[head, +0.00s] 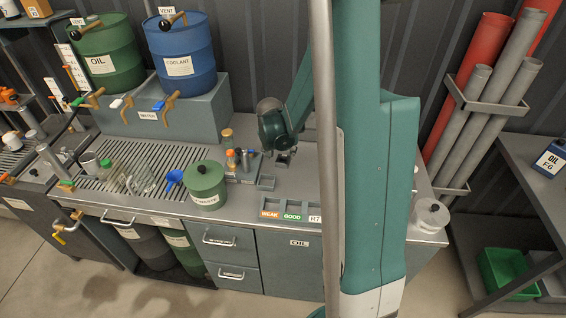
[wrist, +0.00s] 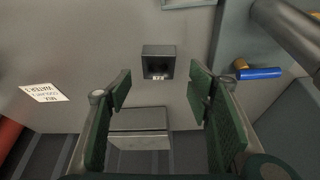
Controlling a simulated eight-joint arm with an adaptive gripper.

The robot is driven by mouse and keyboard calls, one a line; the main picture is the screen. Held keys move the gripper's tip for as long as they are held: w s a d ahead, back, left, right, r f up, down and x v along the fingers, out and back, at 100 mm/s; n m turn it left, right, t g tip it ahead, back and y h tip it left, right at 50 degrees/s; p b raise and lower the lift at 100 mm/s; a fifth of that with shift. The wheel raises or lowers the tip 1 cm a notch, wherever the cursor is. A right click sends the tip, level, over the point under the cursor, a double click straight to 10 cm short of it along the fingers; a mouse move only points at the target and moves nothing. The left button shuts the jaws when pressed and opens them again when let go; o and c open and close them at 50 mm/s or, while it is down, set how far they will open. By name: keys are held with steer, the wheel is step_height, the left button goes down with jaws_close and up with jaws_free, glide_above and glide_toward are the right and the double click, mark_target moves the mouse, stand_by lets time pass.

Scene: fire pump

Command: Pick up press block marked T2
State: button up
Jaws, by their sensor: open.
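My gripper (head: 279,146) hangs above the grey counter, between the bottles and my column. In the wrist view its green fingers (wrist: 160,92) are apart with nothing between them. A small square grey piece with a dark hollow (wrist: 158,64) lies on the counter just ahead of the fingertips. I cannot read a T2 mark on either, so I cannot tell which is the press block.
A green pot (head: 206,186) and small bottles (head: 232,158) stand left. A blue-handled tap (wrist: 260,73) is at the wrist view's right.

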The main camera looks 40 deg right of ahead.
mark_target(283, 158)
steer(key=shift+x, duration=2.6)
steer(key=shift+s, duration=0.2)
steer(key=c, duration=1.2)
steer(key=shift+o, duration=0.2)
steer(key=shift+r, duration=0.1)
step_height(283, 158, up, 10)
